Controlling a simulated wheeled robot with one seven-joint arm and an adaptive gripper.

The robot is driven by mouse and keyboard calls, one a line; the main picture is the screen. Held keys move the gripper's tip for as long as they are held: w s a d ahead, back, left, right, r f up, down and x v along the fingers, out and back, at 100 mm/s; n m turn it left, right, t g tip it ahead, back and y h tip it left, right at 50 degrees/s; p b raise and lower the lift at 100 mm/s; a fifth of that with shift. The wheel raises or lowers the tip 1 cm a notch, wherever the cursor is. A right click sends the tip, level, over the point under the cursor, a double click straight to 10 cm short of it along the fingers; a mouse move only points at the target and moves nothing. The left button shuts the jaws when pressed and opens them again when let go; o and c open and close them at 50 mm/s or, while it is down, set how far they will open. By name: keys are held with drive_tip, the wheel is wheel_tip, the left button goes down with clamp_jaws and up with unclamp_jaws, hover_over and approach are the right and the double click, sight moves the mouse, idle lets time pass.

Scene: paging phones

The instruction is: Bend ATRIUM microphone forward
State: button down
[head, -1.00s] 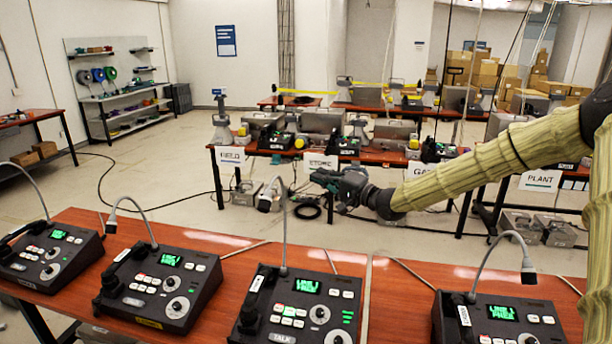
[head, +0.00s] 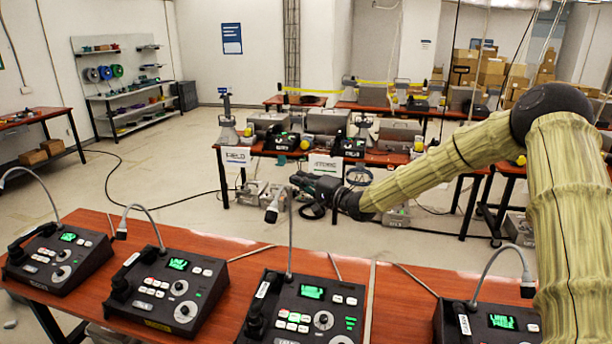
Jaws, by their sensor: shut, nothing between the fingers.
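Several dark paging phones with gooseneck microphones stand on the near red-brown table; I cannot read which is ATRIUM. The third phone (head: 305,310) has its neck (head: 290,240) rising almost straight, with its microphone head (head: 271,214) hanging to the left at the top. The second phone's microphone (head: 121,233) and the fourth phone's microphone (head: 527,287) hang from arched necks. My gripper (head: 298,184) is shut and empty. In the picture it is beside the top of the third neck; I cannot tell whether they touch.
The first phone (head: 60,255) stands at the far left of the near table (head: 240,270). My arm covers the right side of the view.

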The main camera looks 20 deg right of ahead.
drive_tip(key=shift+s+a+f+p, duration=0.15)
drive_tip(key=shift+s+a+p, duration=0.55)
drive_tip(key=shift+s+a, duration=0.35)
drive_tip(key=shift+s+d, duration=0.1)
